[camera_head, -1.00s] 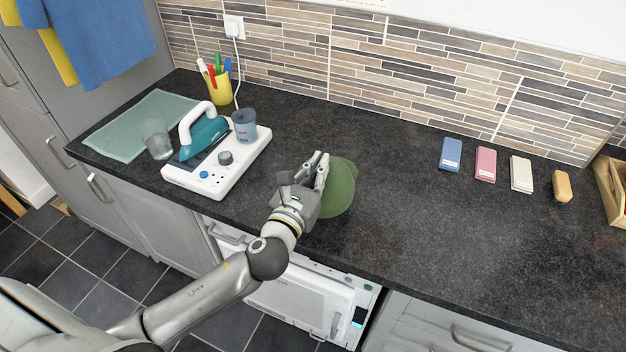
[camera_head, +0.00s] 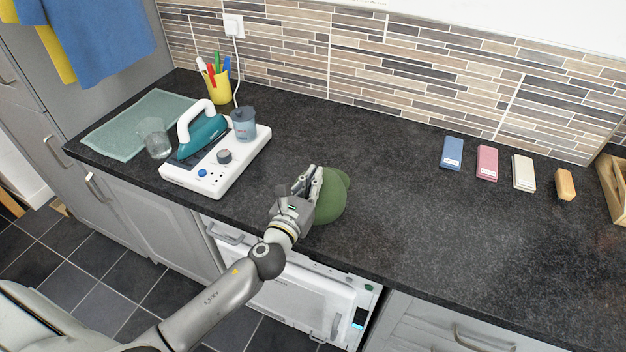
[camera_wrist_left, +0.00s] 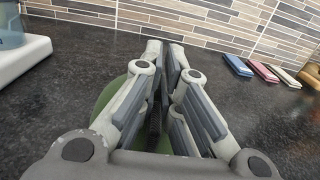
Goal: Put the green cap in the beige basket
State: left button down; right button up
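The green cap (camera_head: 333,198) is at the front part of the dark counter, right of the white iron base. My left gripper (camera_head: 314,175) is over its left side, with its fingers close together and seemingly closed on the cap's fabric. In the left wrist view the fingers (camera_wrist_left: 166,62) nearly meet, and green cap cloth (camera_wrist_left: 108,95) shows behind and beside them. The exact pinch is hidden by the fingers. I see no beige basket for certain. My right gripper is not in view.
A teal iron (camera_head: 203,135) and a grey-blue cup (camera_head: 244,124) stand on the white base (camera_head: 217,181) at left, near a clear glass (camera_head: 155,138). Several sponge-like blocks (camera_head: 487,163) lie at right. A wooden box (camera_head: 612,190) is cut off at the right edge. Mid-right counter is clear.

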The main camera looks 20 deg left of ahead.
pick_arm(q)
jog(key=c, duration=1.6)
grip_release()
jog(key=shift+f, duration=0.1)
jog(key=shift+c, duration=0.2)
